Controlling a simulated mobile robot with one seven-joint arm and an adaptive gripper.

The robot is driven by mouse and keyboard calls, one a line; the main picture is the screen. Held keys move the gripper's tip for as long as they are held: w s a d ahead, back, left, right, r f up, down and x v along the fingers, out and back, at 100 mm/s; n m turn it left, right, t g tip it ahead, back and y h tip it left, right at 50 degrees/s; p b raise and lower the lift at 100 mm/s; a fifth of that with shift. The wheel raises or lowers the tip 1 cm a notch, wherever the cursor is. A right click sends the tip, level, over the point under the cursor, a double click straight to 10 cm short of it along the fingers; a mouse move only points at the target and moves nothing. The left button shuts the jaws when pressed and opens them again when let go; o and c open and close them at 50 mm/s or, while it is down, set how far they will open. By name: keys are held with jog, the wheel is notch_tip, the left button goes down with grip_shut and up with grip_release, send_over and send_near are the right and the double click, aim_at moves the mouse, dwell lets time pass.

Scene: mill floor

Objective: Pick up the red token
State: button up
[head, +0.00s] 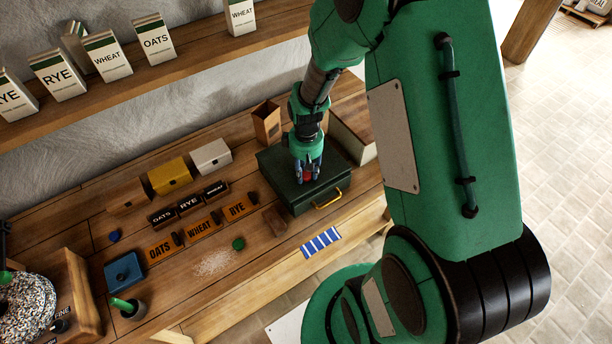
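The red token (307,178) shows as a small patch of red between the fingertips of my gripper (308,173), partly hidden by the fingers. My gripper points down over the lid of a dark green box (280,178) with a yellow handle (328,200). The fingers stand on both sides of the red token. I cannot tell whether they press on it, or whether it touches the lid.
A green token (238,243) and a blue token (114,236) lie on the wooden bench. Signs for oats, wheat (201,228) and rye stand left of the green box. A blue-striped cloth (320,242) lies near the front edge. A shelf with packets (108,54) is above.

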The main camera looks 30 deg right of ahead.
aim_at(307, 176)
jog(key=shift+c, duration=1.2)
jog(key=shift+r, duration=0.1)
jog(key=shift+r, duration=0.45)
jog(key=r, duration=0.2)
jog(key=shift+s+r, duration=0.3)
jog(key=s+a+r+p, duration=0.1)
jog(key=s+a, duration=0.3)
jog(key=s, duration=1)
jog(key=shift+s+a+r, duration=0.15)
jog(key=shift+s, duration=0.25)
